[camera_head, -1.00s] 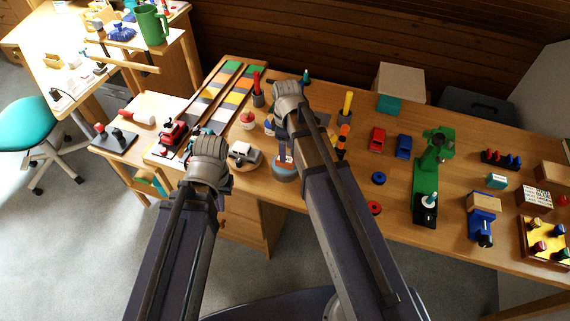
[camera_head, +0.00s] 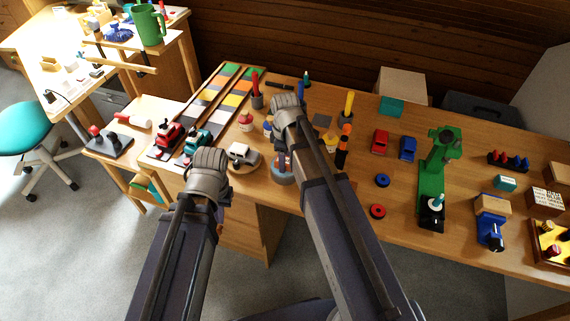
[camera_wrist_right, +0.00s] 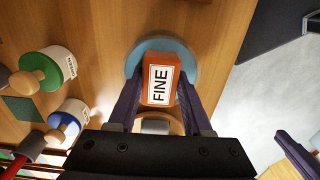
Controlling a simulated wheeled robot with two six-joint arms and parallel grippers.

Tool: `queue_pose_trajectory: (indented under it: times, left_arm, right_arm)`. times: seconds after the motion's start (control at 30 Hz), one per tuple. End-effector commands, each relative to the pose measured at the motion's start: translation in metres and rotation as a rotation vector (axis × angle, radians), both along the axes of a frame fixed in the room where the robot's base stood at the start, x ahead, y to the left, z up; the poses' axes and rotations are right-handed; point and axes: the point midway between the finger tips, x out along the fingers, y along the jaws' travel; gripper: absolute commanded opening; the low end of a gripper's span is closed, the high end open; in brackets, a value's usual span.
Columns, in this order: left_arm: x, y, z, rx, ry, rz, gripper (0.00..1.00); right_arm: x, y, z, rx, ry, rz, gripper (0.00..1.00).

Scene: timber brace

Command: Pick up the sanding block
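The sanding block, an orange block with a white label reading FINE (camera_wrist_right: 160,84), sits over a round blue-grey base (camera_wrist_right: 187,53) in the right wrist view. My right gripper (camera_wrist_right: 161,78) points down at it with one finger on each side. The fingers look open, with narrow gaps beside the block; contact is not clear. In the head view my right gripper (camera_head: 281,148) is above the same round base (camera_head: 284,177), and the arm hides much of the block. My left gripper (camera_head: 208,180) is beyond the table's front edge, its fingers hidden by the wrist.
Two jars with wooden knobs, one green-banded (camera_wrist_right: 46,70) and one blue-banded (camera_wrist_right: 69,121), stand close to the right gripper. A blue ring (camera_head: 382,180) and red ring (camera_head: 378,211) lie to the right.

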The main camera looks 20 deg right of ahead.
Motion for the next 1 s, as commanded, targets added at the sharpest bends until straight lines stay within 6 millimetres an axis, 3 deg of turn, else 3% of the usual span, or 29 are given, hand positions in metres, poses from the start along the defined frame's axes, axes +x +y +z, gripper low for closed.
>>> queue_pose_trajectory:
  times: [0.07,0.4,0.77,1.0]
  left_arm:
    - [0.000,0.000,0.000,0.000,0.000,0.000,0.00]
    - [0.000,0.000,0.000,0.000,0.000,0.000,0.00]
    - [0.000,0.000,0.002,0.000,0.000,0.000,0.00]
    - [0.000,0.000,0.020,0.000,0.000,0.000,0.00]
  right_arm:
    - [0.000,0.000,0.000,0.000,0.000,0.000,0.39]
    - [0.000,0.000,0.000,0.000,0.000,0.000,0.01]
    - [0.000,0.000,0.002,0.000,0.000,0.000,0.00]
    - [0.000,0.000,0.020,0.000,0.000,0.000,0.00]
